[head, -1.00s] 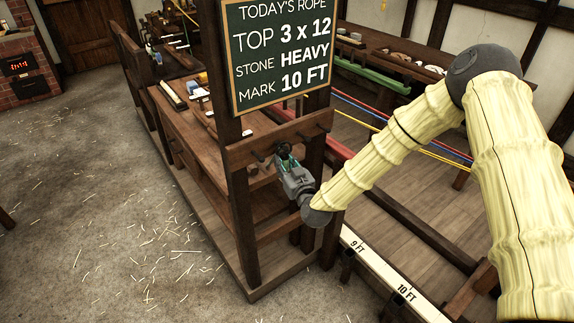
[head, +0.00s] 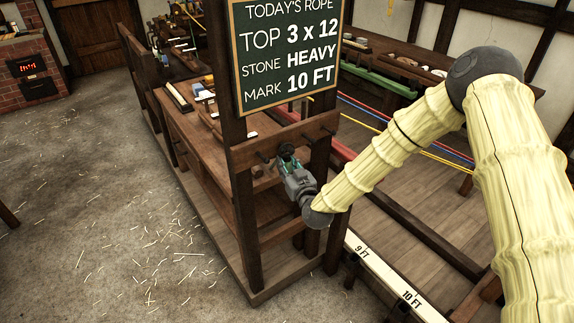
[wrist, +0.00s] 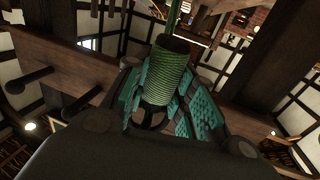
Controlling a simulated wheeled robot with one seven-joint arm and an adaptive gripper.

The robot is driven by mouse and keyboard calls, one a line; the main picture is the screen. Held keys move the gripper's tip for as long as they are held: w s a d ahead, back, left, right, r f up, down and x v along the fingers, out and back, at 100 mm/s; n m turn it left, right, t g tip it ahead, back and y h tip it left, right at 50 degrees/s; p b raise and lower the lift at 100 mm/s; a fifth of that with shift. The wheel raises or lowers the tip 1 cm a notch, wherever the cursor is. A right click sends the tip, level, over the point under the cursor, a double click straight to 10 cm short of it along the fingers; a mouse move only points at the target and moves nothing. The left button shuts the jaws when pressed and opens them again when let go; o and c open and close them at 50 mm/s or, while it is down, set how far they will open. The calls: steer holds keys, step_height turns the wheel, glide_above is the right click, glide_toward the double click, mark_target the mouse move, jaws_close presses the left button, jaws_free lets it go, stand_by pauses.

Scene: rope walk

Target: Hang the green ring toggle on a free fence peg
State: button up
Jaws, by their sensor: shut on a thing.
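The green ring toggle (wrist: 166,78) shows in the wrist view as a ribbed green cylinder with a dark open top. It sits between the teal pads of my gripper (wrist: 160,98), which is shut on it. In the head view my gripper (head: 290,162) is at the front of the fence rail (head: 245,154), and the toggle is too small to make out clearly. Dark pegs stick out of the rail: one (head: 328,131) at the right, and two left of the gripper in the wrist view (wrist: 30,79) (wrist: 82,101). Those two look bare. I cannot see the toggle touching any peg.
A chalkboard (head: 286,50) hangs on the posts above the rail. Wooden shelves (head: 200,130) with small items stand behind and left. A white marked beam (head: 385,272) lies at lower right. The floor at left (head: 120,220) is open, with scattered straw.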

steer(key=o, duration=1.1)
steer(key=v, duration=1.2)
steer(key=s+d+f+m+g+h, duration=0.15)
steer(key=s+d+f+g, duration=0.3)
steer(key=s+f, duration=0.6)
steer(key=s+d+f+m+g+h, duration=0.1)
steer(key=s+d+f+g+h, duration=0.3)
steer(key=s+f, duration=0.65)
steer(key=s+d+f+g, duration=0.2)
steer(key=s+d, duration=0.1)
steer(key=s, duration=0.4)
steer(key=s+d+f+m+g+h, duration=0.1)
steer(key=s+d+f+g, duration=0.2)
steer(key=s, duration=0.4)
steer(key=s+d+f+m+g, duration=0.1)
steer(key=s+d+f+g, duration=0.2)
steer(key=s+d, duration=0.2)
steer(key=s, duration=0.2)
steer(key=shift+s, duration=0.3)
